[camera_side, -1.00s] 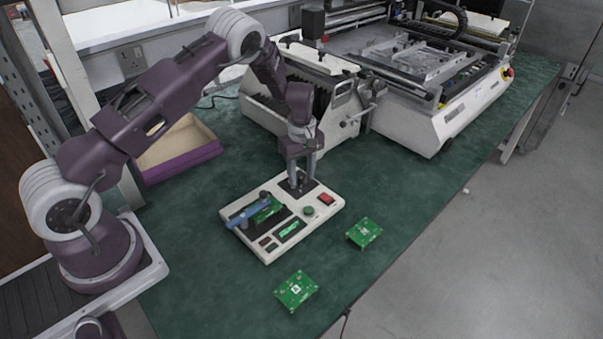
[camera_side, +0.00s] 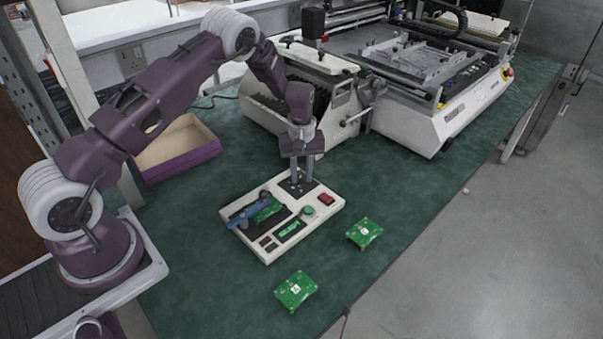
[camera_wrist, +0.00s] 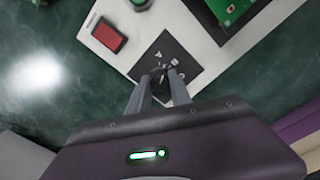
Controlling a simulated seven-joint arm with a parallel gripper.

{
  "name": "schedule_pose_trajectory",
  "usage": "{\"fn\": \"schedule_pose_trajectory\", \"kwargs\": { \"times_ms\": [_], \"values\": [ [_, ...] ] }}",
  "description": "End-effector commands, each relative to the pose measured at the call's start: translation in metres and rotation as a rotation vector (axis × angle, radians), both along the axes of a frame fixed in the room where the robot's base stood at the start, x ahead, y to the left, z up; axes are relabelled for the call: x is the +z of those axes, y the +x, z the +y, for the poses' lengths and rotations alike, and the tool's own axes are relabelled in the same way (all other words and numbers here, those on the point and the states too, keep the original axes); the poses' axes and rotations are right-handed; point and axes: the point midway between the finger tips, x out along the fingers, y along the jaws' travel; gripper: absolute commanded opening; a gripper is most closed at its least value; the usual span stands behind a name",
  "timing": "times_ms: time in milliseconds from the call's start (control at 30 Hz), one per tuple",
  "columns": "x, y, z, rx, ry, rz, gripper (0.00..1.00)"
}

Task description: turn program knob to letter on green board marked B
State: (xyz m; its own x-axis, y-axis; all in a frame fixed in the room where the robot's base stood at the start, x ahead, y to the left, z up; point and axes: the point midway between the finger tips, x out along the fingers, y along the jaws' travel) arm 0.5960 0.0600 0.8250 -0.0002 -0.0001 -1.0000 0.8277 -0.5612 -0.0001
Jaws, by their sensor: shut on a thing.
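The program knob (camera_wrist: 158,76) is a small dark knob on a black square dial plate (camera_wrist: 178,48) of the white test fixture (camera_side: 262,254). White letters sit around it in the wrist view. My gripper (camera_wrist: 158,84) points down with its two fingers shut on the knob. In the side view my gripper (camera_side: 299,180) hides most of the knob. Loose green boards lie on the mat: one (camera_side: 364,233) right of the fixture and one (camera_side: 296,290) in front. Each has a white label too small to read. Another green board (camera_side: 268,211) is in the fixture beside a blue lever.
The fixture also carries a red switch (camera_side: 326,198), a green button (camera_side: 308,211) and a small green display (camera_side: 290,230). A cardboard tray (camera_side: 182,167) stands at the left. White machines (camera_side: 420,120) stand behind. The green mat is clear at the front right.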

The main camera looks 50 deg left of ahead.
Motion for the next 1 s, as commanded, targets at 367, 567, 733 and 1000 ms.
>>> {"fn": "schedule_pose_trajectory", "kwargs": {
  "times_ms": [367, 567, 733, 1000],
  "values": [
    [0.0009, 0.0006, 0.0000, -0.271, -0.001, -0.002, 0.00],
    [0.0010, 0.0006, -0.0003, -0.359, -0.001, -0.001, 0.00],
    [0.0010, 0.0005, -0.0002, -0.400, 0.000, -0.001, 0.00],
    [0.0010, 0.0004, -0.0004, -0.416, -0.001, -0.001, 0.00]
  ]
}}
